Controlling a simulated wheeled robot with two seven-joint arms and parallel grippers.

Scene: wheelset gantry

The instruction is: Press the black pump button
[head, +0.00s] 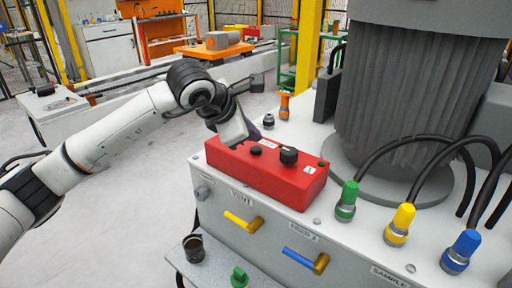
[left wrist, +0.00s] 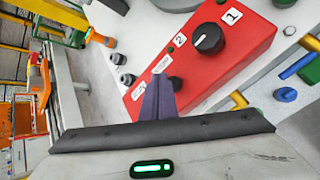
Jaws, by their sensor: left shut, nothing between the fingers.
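A red control box (head: 268,172) sits on top of the light grey cabinet, and it also fills the upper middle of the left wrist view (left wrist: 232,62). On its top are a small black button (head: 256,151) and a larger black knob (head: 288,155). In the left wrist view the knob (left wrist: 208,38) stands clear, while the button (left wrist: 176,83) shows just right of the purple fingers. My left gripper (head: 252,134) is shut and empty, over the far-left part of the box, close to the button. Whether its fingertips touch anything cannot be told. My right gripper is out of view.
A big grey ribbed motor (head: 410,100) stands behind the box. Green (head: 346,201), yellow (head: 400,224) and blue (head: 460,250) hose connectors are to the right. Yellow (head: 242,221) and blue (head: 305,260) handles stick out of the cabinet front. A dark cup (head: 194,248) stands on the lower ledge.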

